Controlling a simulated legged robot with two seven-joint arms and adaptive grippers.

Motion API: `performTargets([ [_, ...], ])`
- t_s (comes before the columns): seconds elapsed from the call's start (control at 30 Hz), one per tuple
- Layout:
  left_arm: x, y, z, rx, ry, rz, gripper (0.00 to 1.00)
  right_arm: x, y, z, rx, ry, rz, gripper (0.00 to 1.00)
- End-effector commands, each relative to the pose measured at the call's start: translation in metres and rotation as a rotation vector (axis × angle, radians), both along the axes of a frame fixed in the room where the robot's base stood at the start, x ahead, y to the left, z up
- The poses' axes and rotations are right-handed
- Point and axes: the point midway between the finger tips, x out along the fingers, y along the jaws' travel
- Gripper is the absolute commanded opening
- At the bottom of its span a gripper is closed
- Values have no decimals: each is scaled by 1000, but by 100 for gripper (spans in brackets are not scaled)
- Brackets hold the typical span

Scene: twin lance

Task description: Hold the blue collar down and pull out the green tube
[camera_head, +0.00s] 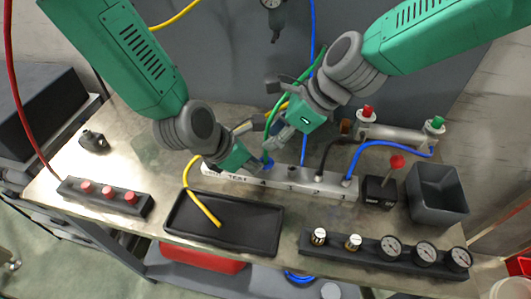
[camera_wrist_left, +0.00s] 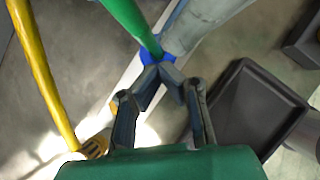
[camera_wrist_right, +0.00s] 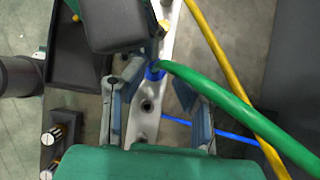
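The blue collar (camera_head: 267,162) sits on the white manifold strip (camera_head: 300,183); it also shows in the left wrist view (camera_wrist_left: 153,54) and the right wrist view (camera_wrist_right: 154,73). The green tube (camera_head: 278,103) rises from the collar; it also shows in both wrist views (camera_wrist_left: 128,20) (camera_wrist_right: 225,97). My left gripper (camera_head: 259,158) has its fingertips together (camera_wrist_left: 165,70) at the collar's edge, seemingly touching it. My right gripper (camera_head: 280,122) is above the collar. Its fingers stand apart (camera_wrist_right: 152,88), with the collar and the tube's lower end showing between them.
A yellow tube (camera_head: 202,205) hangs over the black tray (camera_head: 240,239). Black and blue hoses (camera_head: 385,144) stand in nearby ports. A gauge bar (camera_head: 375,253), a red-knobbed box (camera_head: 378,192) and a grey bin (camera_head: 438,192) are at right. A red-button box (camera_head: 105,196) is at left.

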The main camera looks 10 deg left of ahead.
Motion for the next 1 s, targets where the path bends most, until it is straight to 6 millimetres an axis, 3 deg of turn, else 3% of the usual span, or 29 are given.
performTargets([
  [0.3, 0, 0, 0, 0, 0, 0, 0, 0, 17, -25, 0, 0, 0, 26],
  [0.67, 0, 0, 0, 0, 0, 0, 0, 0, 18, -28, 0, 0, 0, 26],
  [0.73, 0, 0, 0, 0, 0, 0, 0, 0, 18, -28, 0, 0, 0, 5],
  [0.77, 0, 0, 0, 0, 0, 0, 0, 0, 18, -28, 0, 0, 0, 0],
  [1.0, 0, -1, 0, 0, 0, 0, 0, 0, 18, -27, 0, -1, -1, 0],
])
